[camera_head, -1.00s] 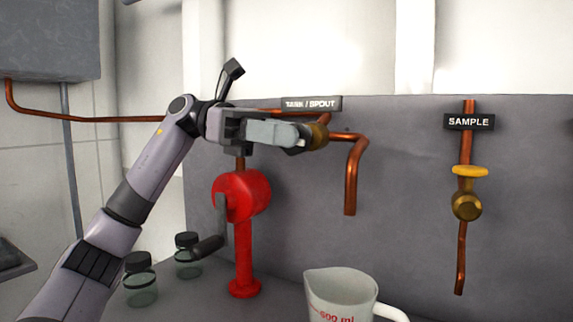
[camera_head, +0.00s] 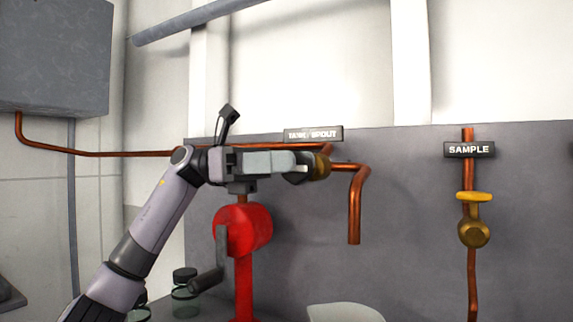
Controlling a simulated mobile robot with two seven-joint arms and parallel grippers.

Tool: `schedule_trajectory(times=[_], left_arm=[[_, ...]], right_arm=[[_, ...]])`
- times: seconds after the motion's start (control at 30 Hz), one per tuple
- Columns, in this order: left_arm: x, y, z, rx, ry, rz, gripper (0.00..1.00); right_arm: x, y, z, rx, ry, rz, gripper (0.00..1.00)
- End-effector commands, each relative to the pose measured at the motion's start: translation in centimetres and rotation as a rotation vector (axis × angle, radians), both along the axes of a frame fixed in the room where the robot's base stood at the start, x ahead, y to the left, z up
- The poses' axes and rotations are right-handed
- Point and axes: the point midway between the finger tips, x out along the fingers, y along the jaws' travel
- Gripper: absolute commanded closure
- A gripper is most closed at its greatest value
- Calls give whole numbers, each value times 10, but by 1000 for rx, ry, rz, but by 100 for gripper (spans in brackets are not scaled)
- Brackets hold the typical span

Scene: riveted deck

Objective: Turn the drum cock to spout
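The drum cock (camera_head: 321,166) is a brass valve body on the copper pipe below the TANK / SPOUT sign (camera_head: 313,134). The copper spout (camera_head: 355,205) bends down to its right. My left gripper (camera_head: 303,169) comes in from the left, level with the cock, its tips at the cock's left side. The gripper hides the cock's handle, and I cannot tell whether the fingers are closed on it. My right gripper is not in view.
A red hand pump (camera_head: 243,230) with a grey crank stands below my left gripper. The SAMPLE valve (camera_head: 473,232) with a yellow handle is at the right. A white jug (camera_head: 345,312) and glass jars (camera_head: 185,298) stand at the bottom.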

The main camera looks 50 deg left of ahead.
Motion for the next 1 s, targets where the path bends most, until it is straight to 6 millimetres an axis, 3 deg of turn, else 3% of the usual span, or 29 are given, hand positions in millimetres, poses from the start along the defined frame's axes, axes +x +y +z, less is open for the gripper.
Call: schedule_trajectory(times=[0.3,0.7,1.0], left_arm=[[-1,3,-2,5,4,0,47],[-18,58,-3,2,3,1,47],[-22,68,-4,4,2,-1,47]], right_arm=[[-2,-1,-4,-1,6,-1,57],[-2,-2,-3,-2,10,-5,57],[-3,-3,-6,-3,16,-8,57]])
